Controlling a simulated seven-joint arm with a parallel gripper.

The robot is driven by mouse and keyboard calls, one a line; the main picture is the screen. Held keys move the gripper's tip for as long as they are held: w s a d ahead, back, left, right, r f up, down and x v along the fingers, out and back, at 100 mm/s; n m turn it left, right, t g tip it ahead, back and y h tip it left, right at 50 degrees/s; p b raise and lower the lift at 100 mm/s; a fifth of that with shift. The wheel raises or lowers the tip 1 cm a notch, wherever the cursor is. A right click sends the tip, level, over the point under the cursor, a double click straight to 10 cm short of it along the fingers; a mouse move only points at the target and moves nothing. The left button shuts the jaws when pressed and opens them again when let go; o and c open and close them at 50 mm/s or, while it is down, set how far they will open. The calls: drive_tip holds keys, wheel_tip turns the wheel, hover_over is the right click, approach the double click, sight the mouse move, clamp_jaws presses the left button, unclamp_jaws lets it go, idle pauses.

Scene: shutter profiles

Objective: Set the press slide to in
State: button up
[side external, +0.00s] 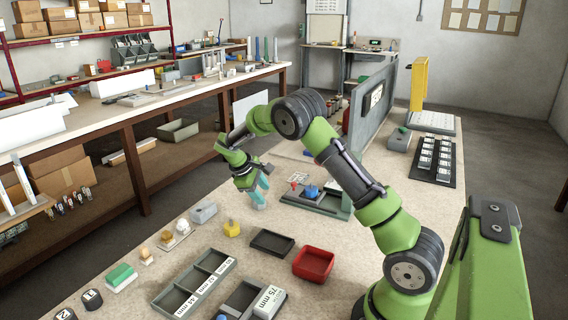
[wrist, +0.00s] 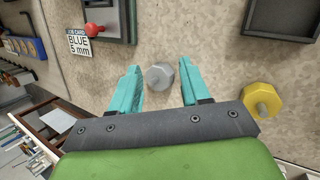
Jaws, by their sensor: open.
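A dark grey-green fixture (side external: 330,205) stands on the bench, with a blue part (side external: 311,191) on it; its corner shows at the top of the wrist view (wrist: 125,38). A red knob (wrist: 93,30) sits at that corner, beside a job card (wrist: 79,43) reading BLUE 5 mm. I cannot tell for certain which part is the press slide or how it is set. My gripper (side external: 259,201) is open, left of the fixture, pointing down. In the wrist view a grey hexagonal piece (wrist: 159,77) shows between the teal fingers; I see no contact.
A yellow hexagonal piece (side external: 232,229) stands nearby. A dark tray (side external: 271,243) and a red bin (side external: 313,264) lie in front of the fixture. A compartment tray (side external: 195,284) is at the front left. A grey upright panel (side external: 372,105) stands behind.

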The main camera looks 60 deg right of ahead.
drive_tip(key=w+a+n+h, duration=0.1)
drive_tip(key=n, duration=0.1)
drive_tip(key=w+n+g+h, duration=0.1)
drive_tip(key=n+h, duration=0.1)
drive_tip(key=n, duration=0.1)
drive_tip(key=w+a+n+h, duration=0.1)
drive_tip(key=n, duration=0.1)
drive_tip(key=shift+a+f+g+h, duration=0.3)
drive_tip(key=shift+f+g+h, duration=0.05)
drive_tip(key=shift+g+h, duration=0.05)
wheel_tip(320, 180, up, 3)
drive_tip(key=n+h, duration=0.2)
drive_tip(key=n, duration=0.1)
drive_tip(key=n+g, duration=0.1)
drive_tip(key=n, duration=0.1)
approach(292, 183)
drive_tip(key=x, duration=0.8)
drive_tip(key=shift+d+f, duration=0.1)
clamp_jaws()
